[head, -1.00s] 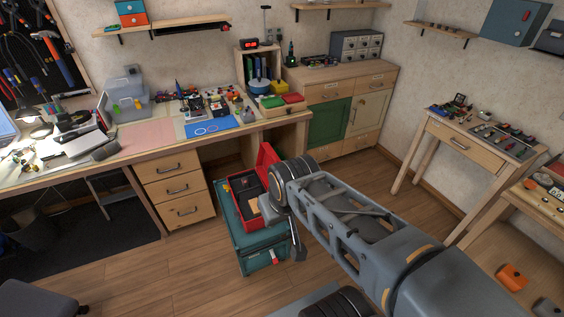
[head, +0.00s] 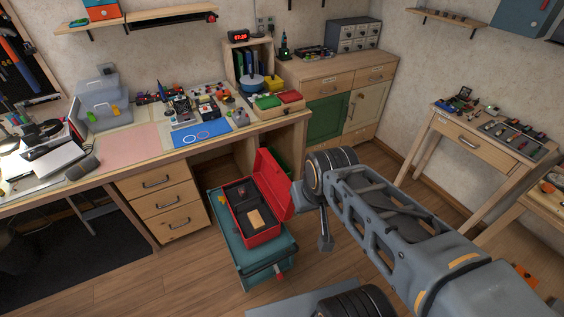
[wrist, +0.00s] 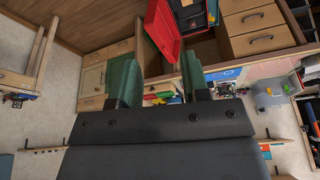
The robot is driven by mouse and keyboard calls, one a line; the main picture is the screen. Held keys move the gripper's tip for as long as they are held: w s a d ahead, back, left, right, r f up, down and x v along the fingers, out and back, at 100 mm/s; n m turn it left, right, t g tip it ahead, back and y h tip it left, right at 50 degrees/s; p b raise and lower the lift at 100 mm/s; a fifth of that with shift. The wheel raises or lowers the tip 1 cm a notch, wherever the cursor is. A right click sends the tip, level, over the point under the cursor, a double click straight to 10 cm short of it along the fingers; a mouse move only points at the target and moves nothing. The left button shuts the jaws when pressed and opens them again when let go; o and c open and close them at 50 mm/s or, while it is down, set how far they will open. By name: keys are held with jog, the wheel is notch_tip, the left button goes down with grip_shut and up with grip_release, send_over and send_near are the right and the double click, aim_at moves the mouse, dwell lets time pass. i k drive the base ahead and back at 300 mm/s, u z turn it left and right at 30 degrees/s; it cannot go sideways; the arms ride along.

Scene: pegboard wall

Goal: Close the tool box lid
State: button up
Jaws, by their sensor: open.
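The red tool box (head: 262,238) sits on top of a teal chest (head: 227,247) on the floor in front of the desk. Its lid (head: 272,181) stands open, raised along the right side of the box. A tan block and dark items show inside. In the wrist view the red lid (wrist: 160,32) and part of the box (wrist: 214,18) appear upside down at the top. My gripper (wrist: 158,82) is open and empty, with its two green-padded fingers apart.
The desk (head: 120,165) with its drawers (head: 160,202) stands behind and left of the chest. A cabinet with a green door (head: 327,122) is at the back. A side table (head: 469,142) stands at the right. Open wooden floor (head: 170,275) lies left of the chest.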

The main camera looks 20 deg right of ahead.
aim_at(275, 184)
jog(key=z, duration=2.25)
jog(key=i, duration=1.35)
jog(key=u, duration=3.35)
jog(key=i, duration=0.5)
jog(key=u, duration=0.1)
